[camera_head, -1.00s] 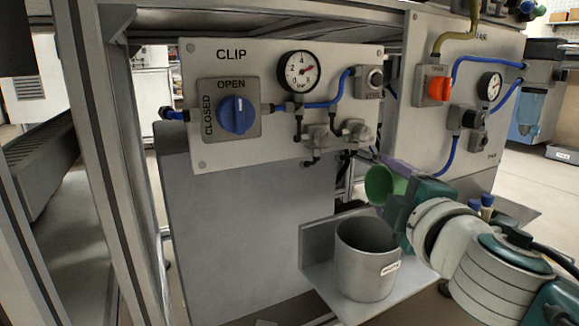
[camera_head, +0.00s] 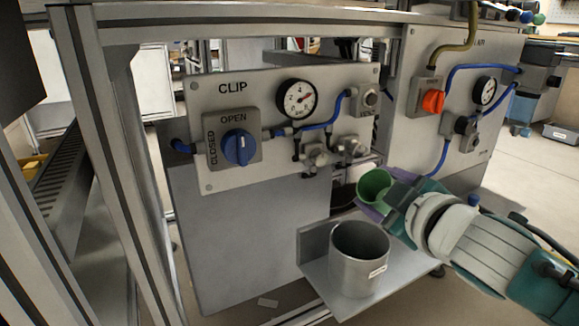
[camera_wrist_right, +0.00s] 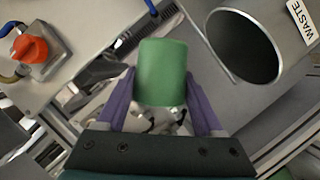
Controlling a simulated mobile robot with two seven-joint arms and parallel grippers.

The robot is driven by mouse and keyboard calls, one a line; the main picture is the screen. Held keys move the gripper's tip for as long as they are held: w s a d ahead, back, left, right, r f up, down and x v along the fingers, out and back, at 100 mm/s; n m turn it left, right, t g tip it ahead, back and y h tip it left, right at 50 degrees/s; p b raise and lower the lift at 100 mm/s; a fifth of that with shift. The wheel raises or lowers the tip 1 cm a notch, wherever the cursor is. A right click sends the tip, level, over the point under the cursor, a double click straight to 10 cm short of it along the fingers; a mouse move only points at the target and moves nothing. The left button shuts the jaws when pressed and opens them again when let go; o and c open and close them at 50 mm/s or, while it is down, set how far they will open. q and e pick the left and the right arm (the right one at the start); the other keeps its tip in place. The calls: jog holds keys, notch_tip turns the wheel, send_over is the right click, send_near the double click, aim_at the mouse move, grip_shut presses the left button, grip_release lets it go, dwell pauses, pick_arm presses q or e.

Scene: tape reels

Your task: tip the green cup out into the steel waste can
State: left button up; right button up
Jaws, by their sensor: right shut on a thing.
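The green cup (camera_head: 374,186) is held in my right gripper (camera_head: 372,204), above and just behind the right side of the steel waste can (camera_head: 357,262). In the head view its mouth faces toward the camera and up-left, so it is tilted. In the right wrist view the green cup (camera_wrist_right: 163,72) sits between the two purple fingers of my right gripper (camera_wrist_right: 163,100). The waste can (camera_wrist_right: 243,48) shows at the upper right there, with its open mouth and a WASTE label. The cup's inside is too small to read. My left gripper is not in view.
The can stands on a grey shelf bracket (camera_head: 318,272). A second panel (camera_head: 412,88) with an orange knob (camera_head: 433,101) is at the right, near my arm.

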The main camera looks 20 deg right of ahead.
jog(key=r+m+y+p, duration=0.1)
jog(key=m+p, duration=0.1)
jog(key=p, duration=0.2)
jog(key=shift+r+m+g, duration=0.15)
jog(key=shift+m+g, duration=0.15)
jog(key=shift+g, duration=0.1)
jog(key=y+p, duration=0.1)
jog(key=m+p, duration=0.1)
jog(key=shift+r+y+p, duration=0.25)
jog(key=shift+y+p, duration=0.05)
jog(key=shift+y, duration=0.1)
jog(key=shift+d+r+m+y+p, duration=0.1)
jog(key=shift+r+m+y+p, duration=0.1)
jog(key=shift+m+y+p, duration=0.5)
jog(key=shift+m, duration=0.7)
jog(key=shift+s, duration=0.1)
